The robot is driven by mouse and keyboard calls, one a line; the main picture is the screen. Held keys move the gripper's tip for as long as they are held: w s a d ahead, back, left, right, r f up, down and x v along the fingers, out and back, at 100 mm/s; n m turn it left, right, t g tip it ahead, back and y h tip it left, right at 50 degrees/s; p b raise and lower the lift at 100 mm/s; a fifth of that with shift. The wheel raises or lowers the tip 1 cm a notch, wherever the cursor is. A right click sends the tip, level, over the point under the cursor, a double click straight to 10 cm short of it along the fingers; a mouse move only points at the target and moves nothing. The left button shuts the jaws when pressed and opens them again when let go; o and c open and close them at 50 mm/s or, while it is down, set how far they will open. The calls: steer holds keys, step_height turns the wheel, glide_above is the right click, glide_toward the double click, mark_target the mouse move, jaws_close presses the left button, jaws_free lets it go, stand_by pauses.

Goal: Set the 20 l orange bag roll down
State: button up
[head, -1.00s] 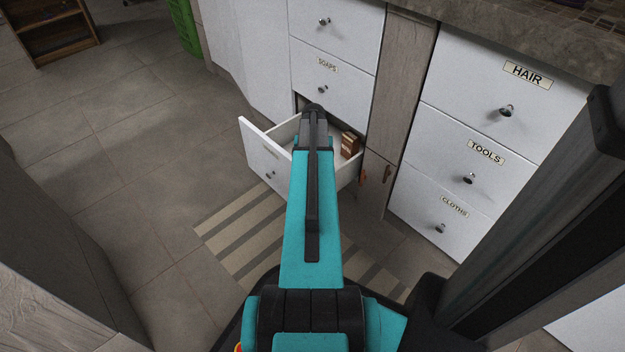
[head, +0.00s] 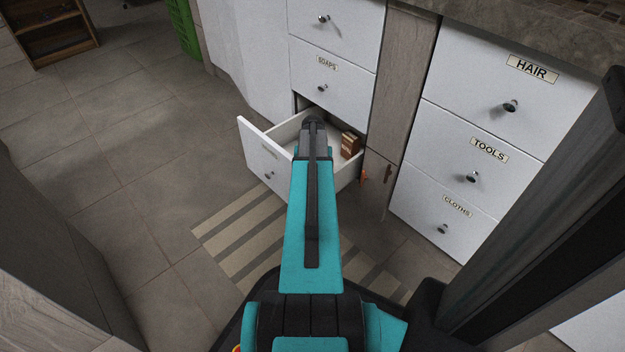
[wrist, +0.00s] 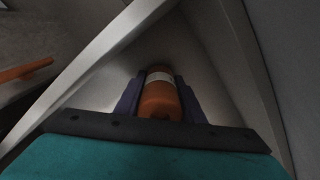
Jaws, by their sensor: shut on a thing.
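The orange bag roll (wrist: 160,100) with a pale band shows in the wrist view, lying between the two fingers of my gripper (wrist: 160,92). The gripper is shut on it. The roll is inside or just above the open drawer; I cannot tell whether it touches the drawer floor. In the head view my arm hides the roll and the gripper's tips. The open white drawer (head: 262,165) sits below the SOAPS drawer, and my arm reaches over its front into it.
A brown box (head: 350,145) stands at the drawer's right side. The SOAPS drawer (head: 335,82) above is shut. Shut drawers labelled HAIR (head: 490,100), TOOLS (head: 470,175) and CLOTHS (head: 440,225) stand at the right. A striped mat (head: 240,238) lies on the tiled floor.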

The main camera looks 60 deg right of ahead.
steer(key=o, duration=1.2)
steer(key=shift+f, duration=0.1)
step_height(320, 180, up, 12)
steer(key=p, duration=0.5)
steer(key=shift+p, duration=0.4)
steer(key=shift+r, duration=0.25)
